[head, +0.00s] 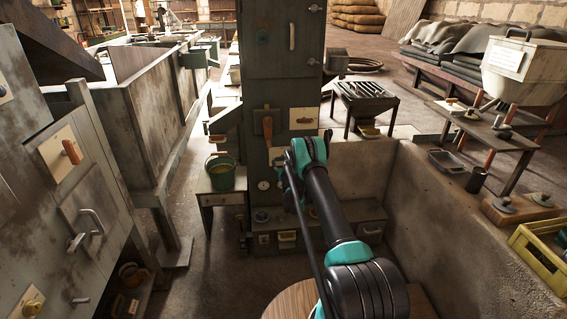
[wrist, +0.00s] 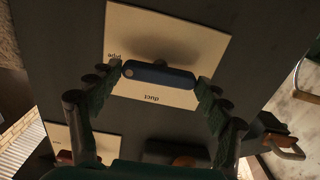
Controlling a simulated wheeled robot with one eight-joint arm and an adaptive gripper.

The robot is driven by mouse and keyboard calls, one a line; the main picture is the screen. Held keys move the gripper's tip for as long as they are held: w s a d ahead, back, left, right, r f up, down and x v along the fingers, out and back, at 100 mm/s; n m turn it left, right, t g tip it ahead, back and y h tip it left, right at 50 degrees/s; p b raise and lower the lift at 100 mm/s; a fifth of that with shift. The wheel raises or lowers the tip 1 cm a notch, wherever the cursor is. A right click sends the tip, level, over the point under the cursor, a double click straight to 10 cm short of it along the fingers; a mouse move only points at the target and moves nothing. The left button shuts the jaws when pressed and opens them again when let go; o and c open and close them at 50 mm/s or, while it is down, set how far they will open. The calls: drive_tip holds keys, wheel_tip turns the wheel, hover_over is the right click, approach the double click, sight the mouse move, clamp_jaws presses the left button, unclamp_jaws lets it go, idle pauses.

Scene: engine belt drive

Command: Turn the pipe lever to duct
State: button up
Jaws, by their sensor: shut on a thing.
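The pipe lever (wrist: 160,76) is a dark blue bar with a pale round spot near its left end in the wrist view. It lies across a cream plate (wrist: 205,42), with its left end just below the word "pipe" and the word "duct" below its middle. The lettering is upside down there. My gripper (wrist: 160,82) has one finger at each end of the bar and is shut on it. In the head view my arm reaches to the tall dark cabinet (head: 282,55); it hides the lever and the fingertips.
A second cream plate (wrist: 65,138) with a reddish handle sits nearby in the wrist view. A brown handle (head: 267,128) is on the cabinet front. A green bucket (head: 221,172) stands left of the cabinet. A concrete wall (head: 425,200) runs along my right.

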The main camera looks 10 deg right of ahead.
drive_tip(key=n, duration=0.8)
drive_tip(key=shift+n, duration=0.4)
drive_tip(key=n, duration=0.4)
drive_tip(key=shift+n, duration=2.2)
drive_tip(key=o, duration=1.2)
drive_tip(key=shift+c, duration=0.2)
